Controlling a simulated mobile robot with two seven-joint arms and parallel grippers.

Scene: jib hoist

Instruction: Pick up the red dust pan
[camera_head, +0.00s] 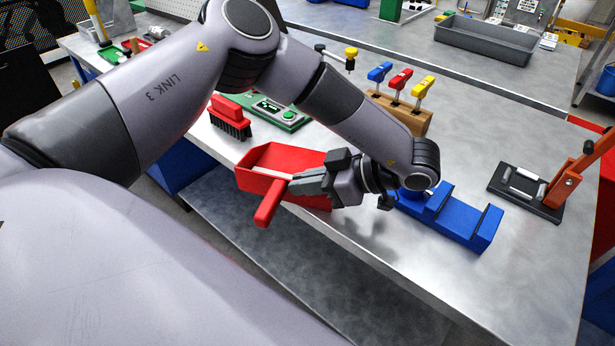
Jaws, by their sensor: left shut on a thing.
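The red dust pan (272,157) is at the front edge of the grey metal workbench, with its handle (268,208) pointing down and out past the edge. My left gripper (293,187) is shut on the dust pan near where the handle meets the pan. The gripper and wrist hide part of the pan's right side. I cannot tell whether the pan touches the bench. My right gripper is not in view.
A red brush (231,115) and a green device (272,112) lie behind the pan. A blue block (452,215) lies to the right. A wooden rack (405,114) holds colored-handled tools. An orange lever press (566,184) stands at the far right. Bare bench lies between them.

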